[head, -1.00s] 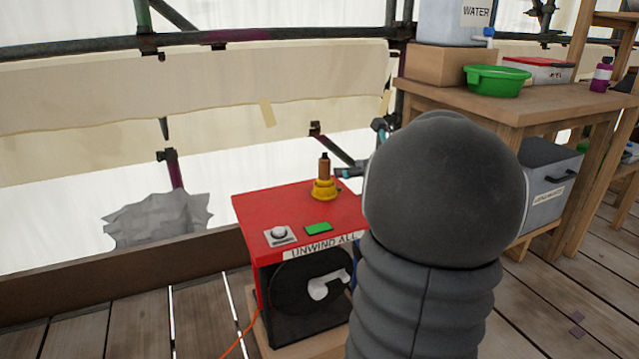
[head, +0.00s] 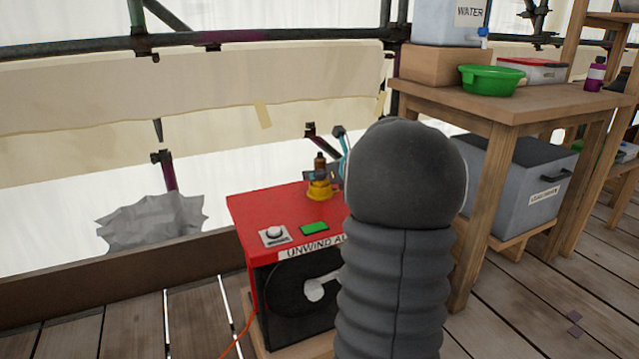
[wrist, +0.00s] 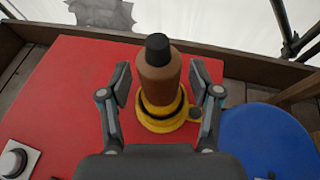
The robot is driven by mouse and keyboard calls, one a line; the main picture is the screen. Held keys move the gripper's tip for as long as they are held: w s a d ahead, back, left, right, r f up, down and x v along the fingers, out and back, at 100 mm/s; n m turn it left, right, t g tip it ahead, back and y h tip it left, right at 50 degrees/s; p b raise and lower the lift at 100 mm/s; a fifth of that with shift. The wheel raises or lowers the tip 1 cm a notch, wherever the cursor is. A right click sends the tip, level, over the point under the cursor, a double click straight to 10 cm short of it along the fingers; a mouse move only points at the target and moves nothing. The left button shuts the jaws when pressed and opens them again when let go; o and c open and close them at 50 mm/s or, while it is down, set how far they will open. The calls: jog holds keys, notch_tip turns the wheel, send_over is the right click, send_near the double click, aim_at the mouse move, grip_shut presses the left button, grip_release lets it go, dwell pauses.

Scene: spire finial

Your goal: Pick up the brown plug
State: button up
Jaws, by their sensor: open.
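The brown plug (wrist: 160,78) has a dark top and stands upright in a yellow holder (wrist: 147,124) on the red box. In the wrist view my gripper (wrist: 160,84) is open, with one finger on each side of the plug. A small gap shows beside each finger. In the head view the plug (head: 320,162) stands above the yellow holder (head: 319,193), and a dark finger crosses in front of its lower part. My arm hides the right part of the box in the head view.
The red box (head: 260,212) carries a white knob (head: 273,233) and a green button (head: 314,228). A blue round thing (wrist: 265,140) lies right of the holder. A wooden table (head: 500,100) with a green basin (head: 490,80) stands to the right. A low board (head: 130,270) runs behind.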

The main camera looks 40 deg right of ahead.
grip_shut()
jog(key=shift+r, duration=0.1)
jog(key=shift+r, duration=0.1)
